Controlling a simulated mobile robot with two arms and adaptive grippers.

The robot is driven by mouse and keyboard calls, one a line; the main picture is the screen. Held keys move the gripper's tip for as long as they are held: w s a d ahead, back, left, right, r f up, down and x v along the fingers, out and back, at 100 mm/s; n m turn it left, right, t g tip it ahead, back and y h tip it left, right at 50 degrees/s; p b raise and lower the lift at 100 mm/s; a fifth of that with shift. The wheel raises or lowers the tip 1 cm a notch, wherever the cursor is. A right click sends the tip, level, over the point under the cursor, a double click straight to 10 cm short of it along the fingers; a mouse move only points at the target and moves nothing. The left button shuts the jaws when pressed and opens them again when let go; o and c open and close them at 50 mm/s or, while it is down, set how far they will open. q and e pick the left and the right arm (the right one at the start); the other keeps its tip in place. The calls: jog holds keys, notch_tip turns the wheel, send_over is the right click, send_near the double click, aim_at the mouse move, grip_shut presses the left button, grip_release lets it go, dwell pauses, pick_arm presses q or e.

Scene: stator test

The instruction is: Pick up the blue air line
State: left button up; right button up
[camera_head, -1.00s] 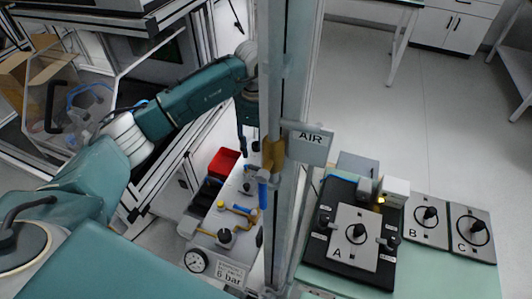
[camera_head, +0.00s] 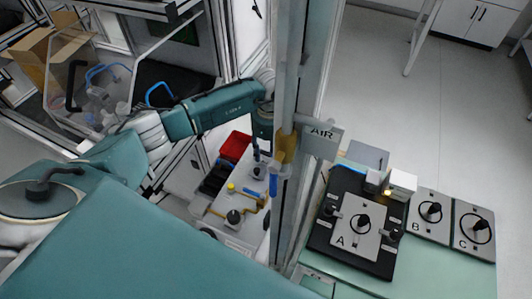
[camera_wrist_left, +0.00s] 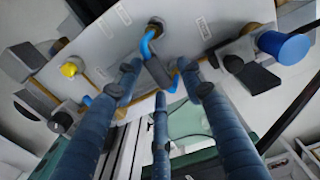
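The blue air line (camera_wrist_left: 147,46) shows in the left wrist view as a short curved blue hose running from a round fitting on a light panel (camera_wrist_left: 110,40). A dark grey piece (camera_wrist_left: 159,70) sits across it, and a blue end shows just below. My left gripper (camera_wrist_left: 160,82) has its dark fingers spread around this spot, with gaps between them, and does not clearly touch the hose. In the head view, my left gripper (camera_head: 260,152) is low over the panel behind the metal post, and the air line cannot be made out clearly. My right gripper is not in view.
The metal post (camera_head: 289,90) with the AIR sign (camera_head: 323,138) stands close to my left gripper. A blue knob (camera_wrist_left: 285,47) and a yellow knob (camera_wrist_left: 70,70) flank the fingers. A red bin (camera_head: 235,146) lies beside the panel. A test station (camera_head: 345,248) stands to the right.

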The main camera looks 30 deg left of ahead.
pick_arm(q)
jog(key=shift+f, duration=0.3)
grip_shut()
jog(key=shift+r, duration=0.1)
